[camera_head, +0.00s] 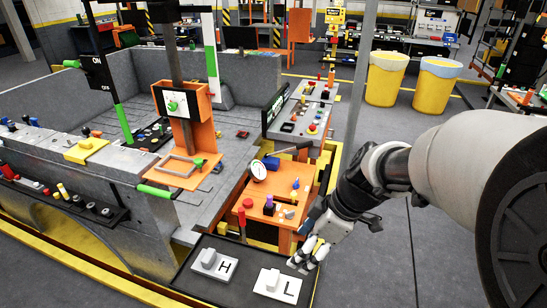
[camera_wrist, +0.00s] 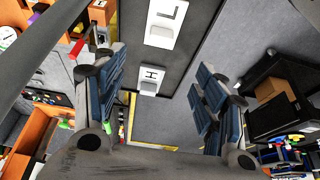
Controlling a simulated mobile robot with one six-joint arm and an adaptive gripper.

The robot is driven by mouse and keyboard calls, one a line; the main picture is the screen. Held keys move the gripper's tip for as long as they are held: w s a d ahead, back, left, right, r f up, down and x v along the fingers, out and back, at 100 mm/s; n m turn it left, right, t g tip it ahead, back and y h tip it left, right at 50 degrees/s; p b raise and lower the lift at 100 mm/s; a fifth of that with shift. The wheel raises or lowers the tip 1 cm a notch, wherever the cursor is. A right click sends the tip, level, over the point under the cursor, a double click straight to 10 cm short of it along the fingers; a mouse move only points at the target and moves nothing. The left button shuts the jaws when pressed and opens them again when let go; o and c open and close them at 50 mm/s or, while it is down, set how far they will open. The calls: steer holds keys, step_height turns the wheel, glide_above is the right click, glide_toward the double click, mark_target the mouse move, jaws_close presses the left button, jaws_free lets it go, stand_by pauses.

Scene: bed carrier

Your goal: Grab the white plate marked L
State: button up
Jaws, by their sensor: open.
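The white plate marked L (camera_head: 277,285) lies in the dark tray (camera_head: 190,277) at the bottom of the head view, with a raised grey block on its left part. It also shows in the wrist view (camera_wrist: 166,28), at the top, cut by the frame edge. A second white plate marked H (camera_head: 213,265) lies to its left; in the wrist view, plate H (camera_wrist: 149,79) is below plate L, between my fingers. My gripper (camera_head: 308,258) is open and empty, just right of and beyond plate L, apparently above the tray's right edge. Its height over the tray is hard to tell.
An orange stand (camera_head: 270,212) with a gauge (camera_head: 258,171) and small coloured parts is just behind the tray. A grey carrier with several levers and knobs fills the left. The floor (camera_head: 400,262) to the right is clear; yellow bins (camera_head: 385,80) stand further back.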

steer(key=b, duration=0.3)
glide_above(277, 278)
steer(key=d, duration=0.2)
steer(key=f, duration=0.7)
steer(key=s+f, duration=0.1)
steer(key=f, duration=0.2)
steer(key=shift+d+f, duration=0.15)
steer(key=shift+d, duration=0.05)
steer(key=shift+b+x, duration=0.9)
steer(key=shift+x, duration=2.25)
steer(key=shift+d, duration=0.15)
steer(key=shift+c, duration=0.6)
jaws_close()
